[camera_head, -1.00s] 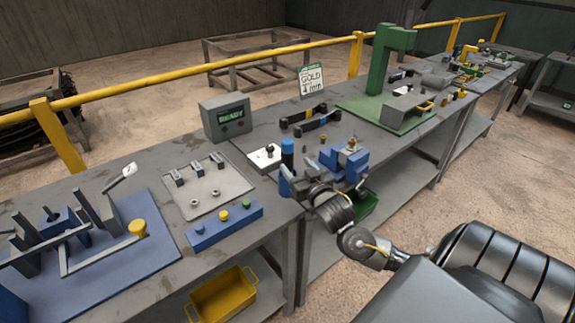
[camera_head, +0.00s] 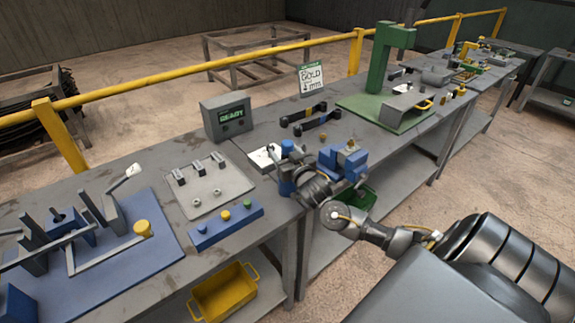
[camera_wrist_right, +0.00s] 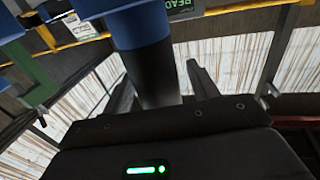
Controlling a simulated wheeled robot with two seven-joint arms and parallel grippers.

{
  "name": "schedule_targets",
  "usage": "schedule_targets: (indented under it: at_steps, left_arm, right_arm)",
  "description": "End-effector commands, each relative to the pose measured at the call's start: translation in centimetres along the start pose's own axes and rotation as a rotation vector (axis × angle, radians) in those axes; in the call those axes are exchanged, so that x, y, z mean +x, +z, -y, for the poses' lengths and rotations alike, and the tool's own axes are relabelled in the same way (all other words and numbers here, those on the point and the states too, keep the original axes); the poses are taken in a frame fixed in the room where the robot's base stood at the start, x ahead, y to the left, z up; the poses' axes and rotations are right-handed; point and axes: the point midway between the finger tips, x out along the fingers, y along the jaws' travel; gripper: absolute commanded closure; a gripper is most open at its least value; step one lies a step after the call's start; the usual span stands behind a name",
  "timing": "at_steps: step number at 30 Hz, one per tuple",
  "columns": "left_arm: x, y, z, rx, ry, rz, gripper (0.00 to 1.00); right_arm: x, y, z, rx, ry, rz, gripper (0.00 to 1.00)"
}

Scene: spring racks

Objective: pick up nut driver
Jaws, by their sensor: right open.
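The tool that looks like the nut driver (camera_head: 287,146) stands upright near the front edge of the bench, its blue top showing above my right gripper. In the right wrist view it is a thick dark shaft (camera_wrist_right: 152,75) with a wide blue part above. My right gripper (camera_head: 291,174) is at the tool, with its open fingers (camera_wrist_right: 160,88) on either side of the shaft. A gap shows at the right finger; contact at the left finger cannot be told. The tool's lower end is hidden. My left gripper is not in view.
A blue vise-like block (camera_head: 343,165) stands close to the right of my gripper. A blue button box (camera_head: 226,227) and a grey plate (camera_head: 203,191) are to the left.

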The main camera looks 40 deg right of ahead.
Motion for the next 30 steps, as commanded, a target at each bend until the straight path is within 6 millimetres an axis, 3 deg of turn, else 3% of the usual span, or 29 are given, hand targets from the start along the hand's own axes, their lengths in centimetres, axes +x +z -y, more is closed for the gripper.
schedule_targets:
  at_steps: [2,15,24,30]
  left_arm:
    - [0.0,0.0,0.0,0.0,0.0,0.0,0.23]
    - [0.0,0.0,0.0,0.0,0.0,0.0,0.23]
    - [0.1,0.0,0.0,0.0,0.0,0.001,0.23]
    - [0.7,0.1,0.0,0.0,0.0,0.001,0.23]
  right_arm:
    - [0.0,0.0,0.0,0.0,0.0,0.0,0.41]
    - [0.0,0.0,0.0,0.0,0.0,0.0,0.97]
    - [0.0,-0.7,0.0,0.002,0.0,-0.007,0.98]
    - [0.0,-3.6,-0.1,0.002,0.0,-0.01,0.98]
